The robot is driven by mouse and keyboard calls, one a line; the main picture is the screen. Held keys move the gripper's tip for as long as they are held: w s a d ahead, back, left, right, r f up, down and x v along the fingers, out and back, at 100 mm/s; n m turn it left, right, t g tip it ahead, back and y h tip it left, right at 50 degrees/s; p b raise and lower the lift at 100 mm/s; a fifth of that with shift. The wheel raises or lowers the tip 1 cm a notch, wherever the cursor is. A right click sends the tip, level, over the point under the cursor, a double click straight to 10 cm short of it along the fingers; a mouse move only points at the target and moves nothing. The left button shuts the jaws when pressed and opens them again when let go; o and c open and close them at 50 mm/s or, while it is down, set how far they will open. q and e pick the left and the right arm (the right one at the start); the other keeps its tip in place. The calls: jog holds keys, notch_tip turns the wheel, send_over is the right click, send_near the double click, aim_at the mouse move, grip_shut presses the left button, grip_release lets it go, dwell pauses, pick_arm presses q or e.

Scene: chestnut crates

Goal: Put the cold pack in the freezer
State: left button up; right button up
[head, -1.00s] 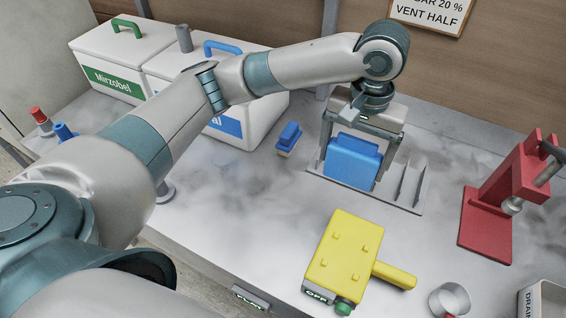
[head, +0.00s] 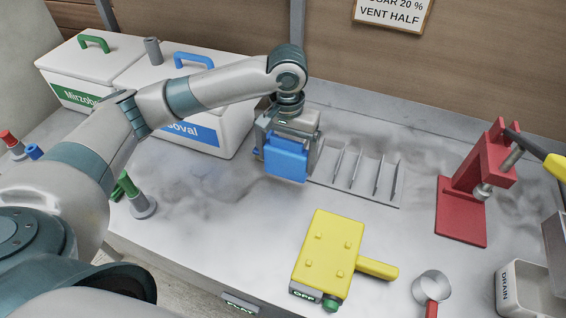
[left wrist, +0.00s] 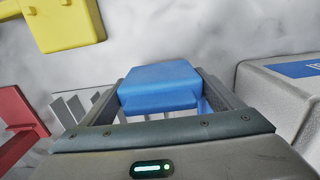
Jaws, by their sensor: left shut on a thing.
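My left gripper (head: 287,150) is shut on a blue block-shaped pack (head: 286,161), which I take for the cold pack. The gripper points down and holds it over the table, just left of a grey slotted rack (head: 372,179). In the left wrist view the blue pack (left wrist: 160,84) sits between the two fingers. Two white lidded boxes stand at the back left: one with a green handle and green label (head: 75,60), one with a blue handle and blue label (head: 235,118). I cannot tell which is the freezer. My right gripper is not in view.
A yellow device (head: 331,245) with a side handle lies at front centre.

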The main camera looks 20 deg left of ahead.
aim_at(283, 166)
pick_arm(q)
jog(key=shift+w+a+f, duration=0.1)
jog(key=shift+a+f, duration=0.15)
jog(key=shift+a, duration=0.25)
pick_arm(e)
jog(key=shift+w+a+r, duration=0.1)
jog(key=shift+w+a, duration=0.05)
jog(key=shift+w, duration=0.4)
pick_arm(q)
jog(key=shift+f, duration=0.4)
notch_tip(283, 166, down, 2)
jog(key=shift+p, duration=0.45)
jog(key=shift+f, duration=0.6)
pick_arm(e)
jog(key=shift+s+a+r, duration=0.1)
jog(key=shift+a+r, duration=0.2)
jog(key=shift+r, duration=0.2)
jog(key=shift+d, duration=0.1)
